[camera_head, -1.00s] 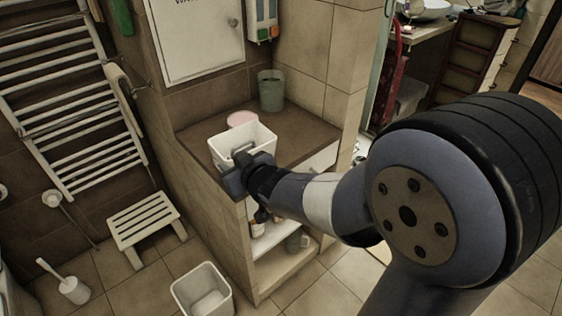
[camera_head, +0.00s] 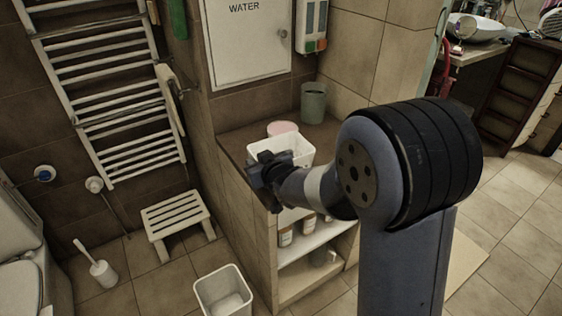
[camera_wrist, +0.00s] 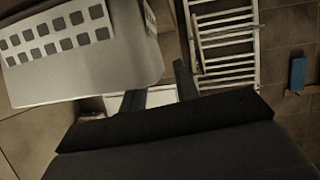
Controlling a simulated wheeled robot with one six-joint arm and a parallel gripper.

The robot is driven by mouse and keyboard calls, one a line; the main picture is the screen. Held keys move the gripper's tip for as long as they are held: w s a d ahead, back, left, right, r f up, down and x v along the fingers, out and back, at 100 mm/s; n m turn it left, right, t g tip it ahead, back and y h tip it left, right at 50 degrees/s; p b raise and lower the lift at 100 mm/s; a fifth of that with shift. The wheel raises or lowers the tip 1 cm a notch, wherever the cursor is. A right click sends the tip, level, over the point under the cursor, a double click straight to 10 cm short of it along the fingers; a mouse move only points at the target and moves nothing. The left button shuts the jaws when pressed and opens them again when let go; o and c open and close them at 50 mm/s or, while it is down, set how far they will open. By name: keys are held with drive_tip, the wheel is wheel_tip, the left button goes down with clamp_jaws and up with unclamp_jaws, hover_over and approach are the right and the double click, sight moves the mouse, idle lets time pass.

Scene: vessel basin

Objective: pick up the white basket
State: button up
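The white basket (camera_head: 300,148) is at the front left of the brown countertop, its near side partly hidden by my gripper (camera_head: 262,172). My gripper is at the basket's near left side. Whether it touches the basket cannot be told. In the wrist view a pale wall with square marks (camera_wrist: 60,70), likely the basket, fills the upper left, close to the camera. My two fingers (camera_wrist: 160,92) show apart there, with a gap between them. The left fingertip ends at the edge of the pale wall, so contact there is unclear.
A pink bowl (camera_head: 283,128) and a grey-green cup (camera_head: 313,103) stand behind the basket. Below the counter are shelves with bottles (camera_head: 286,236). A white stool (camera_head: 176,215), a white bin (camera_head: 222,292) and a towel rack (camera_head: 115,95) are to the left.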

drive_tip(key=shift+w+a+f, duration=0.25)
drive_tip(key=shift+w, duration=0.25)
drive_tip(key=shift+c, duration=0.2)
clamp_jaws()
